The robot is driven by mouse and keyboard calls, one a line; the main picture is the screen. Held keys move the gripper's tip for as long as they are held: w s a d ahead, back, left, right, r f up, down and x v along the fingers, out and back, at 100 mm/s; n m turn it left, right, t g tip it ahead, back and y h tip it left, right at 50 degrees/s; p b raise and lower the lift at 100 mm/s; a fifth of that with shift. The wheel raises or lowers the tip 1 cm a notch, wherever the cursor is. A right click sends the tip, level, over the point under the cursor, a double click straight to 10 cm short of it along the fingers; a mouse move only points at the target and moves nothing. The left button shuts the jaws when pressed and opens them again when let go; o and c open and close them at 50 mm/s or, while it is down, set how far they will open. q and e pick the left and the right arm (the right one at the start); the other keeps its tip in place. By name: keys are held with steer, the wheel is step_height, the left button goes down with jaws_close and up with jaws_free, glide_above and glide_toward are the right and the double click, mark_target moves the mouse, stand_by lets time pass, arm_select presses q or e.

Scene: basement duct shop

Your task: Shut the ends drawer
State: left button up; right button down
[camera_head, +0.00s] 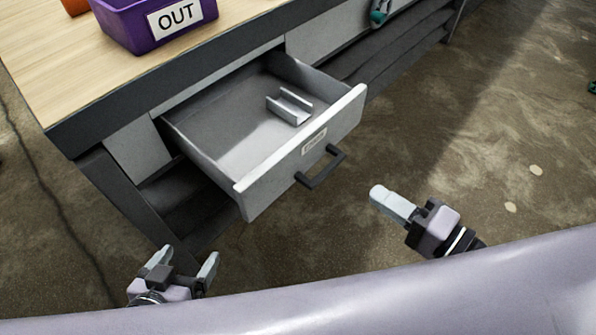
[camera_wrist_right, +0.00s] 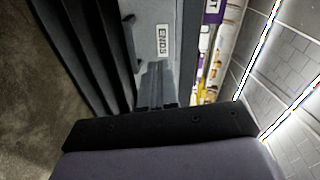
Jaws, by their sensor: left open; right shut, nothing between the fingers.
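The ends drawer (camera_head: 290,160) stands pulled out from under the workbench, with a label and a dark handle (camera_head: 321,168) on its front. A small grey metal channel piece (camera_head: 289,107) lies inside it. My right gripper (camera_head: 378,194) is shut and empty, to the right of the drawer front and apart from the handle. In the right wrist view the drawer front with its ENDS label (camera_wrist_right: 163,42) shows beyond my fingers (camera_wrist_right: 157,85). My left gripper (camera_head: 187,256) is open and empty, below and left of the drawer's front corner.
The wooden bench top (camera_head: 60,62) carries a purple bin (camera_head: 150,25) marked OUT and an orange item at its far left. A teal-handled item (camera_head: 379,12) is at the bench front. Dark shelves lie under the bench.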

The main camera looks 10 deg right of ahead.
steer(key=m+y+p, duration=0.1)
steer(key=y+p, duration=0.1)
steer(key=p, duration=0.1)
glide_toward(301, 144)
steer(key=x, duration=0.5)
steer(key=shift+w+a, duration=0.55)
steer(key=shift+w, duration=0.1)
arm_select(q)
steer(key=shift+n+g+y, duration=0.4)
steer(key=a+f, duration=0.1)
steer(key=s+a+f, duration=0.1)
steer(key=a, duration=0.1)
steer(key=shift+s+a+f, duration=0.1)
steer(key=shift+s+f, duration=0.25)
steer(key=shift+f, duration=0.05)
arm_select(e)
steer(key=shift+f, duration=0.1)
steer(key=shift+a, duration=0.1)
